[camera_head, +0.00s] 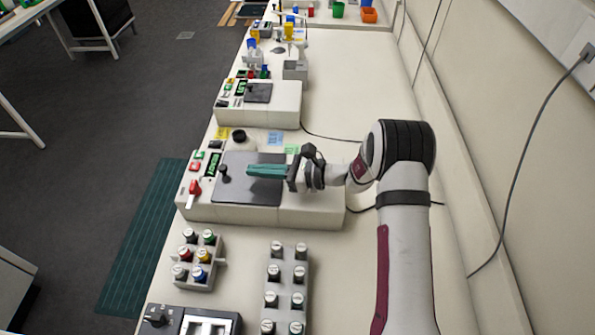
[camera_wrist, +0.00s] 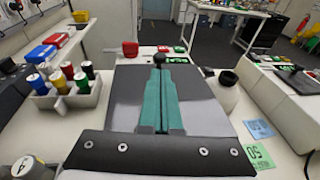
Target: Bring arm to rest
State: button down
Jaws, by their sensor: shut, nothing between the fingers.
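My gripper (camera_head: 252,171) reaches in from the right over the nearer shaker (camera_head: 312,212) in the head view. Its green fingers (camera_wrist: 160,101) are together, with nothing between them. They point left across the dark platform (camera_head: 236,192) of that shaker. In the wrist view the platform (camera_wrist: 205,95) lies behind the fingers, with a black knob (camera_wrist: 159,60) just beyond their tips. I cannot tell how high the fingers are above the platform. The arm is bent, with its wrist above the right part of the shaker.
A second shaker (camera_head: 285,105) stands farther back on the bench. Two racks of capped bottles, one at left (camera_head: 219,266) and one at centre (camera_head: 285,288), stand in front. A black round thing (camera_head: 238,136) sits between the shakers. Bare bench (camera_head: 365,85) lies at the back right, beside the wall.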

jog(key=v, duration=0.8)
jog(key=shift+s+d+r, duration=0.1)
jog(key=shift+d, duration=0.15)
jog(key=s+r+n+g+h, duration=0.25)
jog(key=s+r+n, duration=0.2)
jog(key=s, duration=0.45)
jog(key=s+r+n+g+h, duration=0.25)
jog(key=s+r+n, duration=0.2)
jog(key=s, duration=0.35)
jog(key=s+d+n+t+h, duration=0.2)
jog(key=s+d+n+h, duration=0.3)
jog(key=s, duration=0.9)
jog(key=d+h, duration=0.3)
jog(key=d, duration=0.2)
jog(key=shift+s+d+h, duration=0.15)
jog(key=shift+d+h, duration=0.25)
